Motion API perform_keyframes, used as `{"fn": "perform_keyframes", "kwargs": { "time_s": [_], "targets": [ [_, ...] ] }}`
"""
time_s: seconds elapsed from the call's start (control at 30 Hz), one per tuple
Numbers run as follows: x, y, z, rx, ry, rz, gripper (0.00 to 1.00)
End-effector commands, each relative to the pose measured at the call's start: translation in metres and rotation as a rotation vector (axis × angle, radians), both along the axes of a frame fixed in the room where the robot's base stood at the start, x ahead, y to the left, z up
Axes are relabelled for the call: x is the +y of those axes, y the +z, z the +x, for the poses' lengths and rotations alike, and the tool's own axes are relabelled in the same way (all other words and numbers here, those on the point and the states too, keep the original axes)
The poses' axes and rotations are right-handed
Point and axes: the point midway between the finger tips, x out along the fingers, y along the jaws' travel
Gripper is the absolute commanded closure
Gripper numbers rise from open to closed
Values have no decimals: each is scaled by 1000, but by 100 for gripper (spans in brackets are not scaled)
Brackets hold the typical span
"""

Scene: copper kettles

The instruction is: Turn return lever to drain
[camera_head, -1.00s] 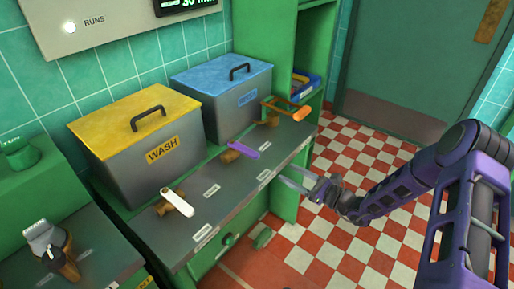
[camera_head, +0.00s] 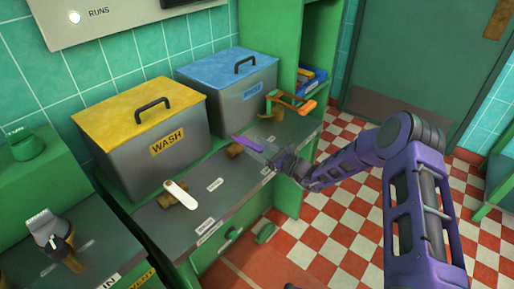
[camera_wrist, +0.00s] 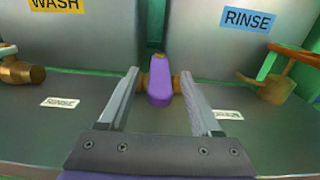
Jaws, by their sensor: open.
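A purple lever (camera_head: 247,143) on a brass valve stands on the grey counter between the WASH and RINSE tanks; I take it for the return lever. In the wrist view the purple lever (camera_wrist: 160,91) points towards me, between my two open fingers, with a gap on each side. My gripper (camera_wrist: 160,78) is open and holds nothing. In the head view my gripper (camera_head: 262,152) reaches over the counter's front edge to the lever and partly hides it. The label (camera_wrist: 228,115) by the lever is half hidden by my right finger.
A white lever (camera_head: 181,193) is left of the purple one, an orange lever (camera_head: 292,102) right. The yellow-lidded WASH tank (camera_head: 150,140) and blue-lidded RINSE tank (camera_head: 240,92) stand behind.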

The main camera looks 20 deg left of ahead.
Motion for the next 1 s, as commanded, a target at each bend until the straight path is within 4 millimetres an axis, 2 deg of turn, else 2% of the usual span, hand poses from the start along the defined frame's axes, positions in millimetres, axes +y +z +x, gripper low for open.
{"fn": "perform_keyframes", "kwargs": {
  "time_s": [0.2, 0.57, 1.0],
  "targets": [
    [0, 0, 0, 0, 0, 0, 35],
    [0, 0, 0, 0, 0, 0, 100],
    [0, 0, 0, -1, 0, 0, 100]
  ]
}}
